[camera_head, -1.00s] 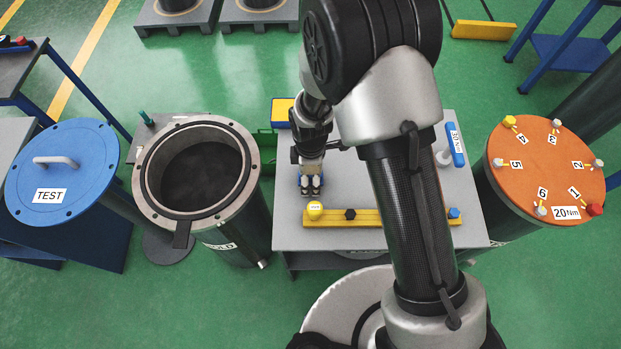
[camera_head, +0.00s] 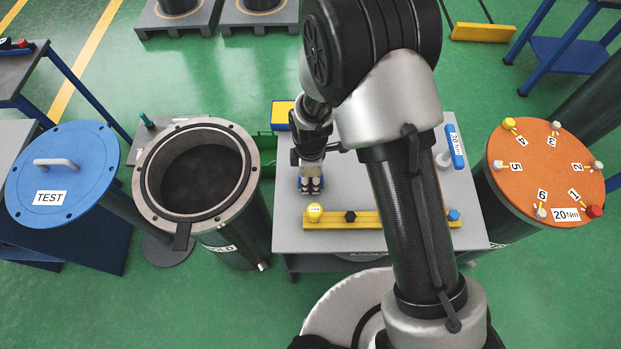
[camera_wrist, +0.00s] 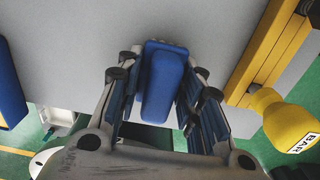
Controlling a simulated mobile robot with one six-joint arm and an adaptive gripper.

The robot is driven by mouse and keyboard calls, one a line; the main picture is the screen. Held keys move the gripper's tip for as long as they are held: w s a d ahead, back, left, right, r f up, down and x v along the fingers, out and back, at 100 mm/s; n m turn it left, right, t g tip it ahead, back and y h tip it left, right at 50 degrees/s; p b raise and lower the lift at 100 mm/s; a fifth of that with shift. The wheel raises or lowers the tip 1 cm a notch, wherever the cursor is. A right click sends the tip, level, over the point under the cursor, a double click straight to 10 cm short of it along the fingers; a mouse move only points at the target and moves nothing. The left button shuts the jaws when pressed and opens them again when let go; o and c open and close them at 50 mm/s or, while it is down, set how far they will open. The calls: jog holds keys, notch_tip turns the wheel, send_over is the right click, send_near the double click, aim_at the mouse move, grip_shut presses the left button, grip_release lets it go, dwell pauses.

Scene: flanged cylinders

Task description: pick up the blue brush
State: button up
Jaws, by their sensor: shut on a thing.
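The blue brush (camera_wrist: 162,85) is between the fingers of my gripper (camera_wrist: 163,90) in the wrist view, over the grey table top. Its bristle end points toward the top of that view. My gripper is shut on it, with a finger on each side. In the head view my gripper (camera_head: 311,185) is low over the left part of the grey table (camera_head: 400,228), just behind the yellow bar. Only a little blue of the brush shows there around the fingers. I cannot tell whether the brush touches the table.
The yellow bar (camera_head: 380,219) with coloured knobs lies in front of my gripper. Left stand an open flanged cylinder (camera_head: 150,180) and a blue TEST lid (camera_head: 85,165). An orange flanged lid (camera_head: 545,180) is at right. A blue tool (camera_head: 454,146) lies at the table's right.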

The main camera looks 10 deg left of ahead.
notch_tip(320, 180, up, 20)
jog(key=p, duration=0.5)
jog(key=shift+p, duration=0.4)
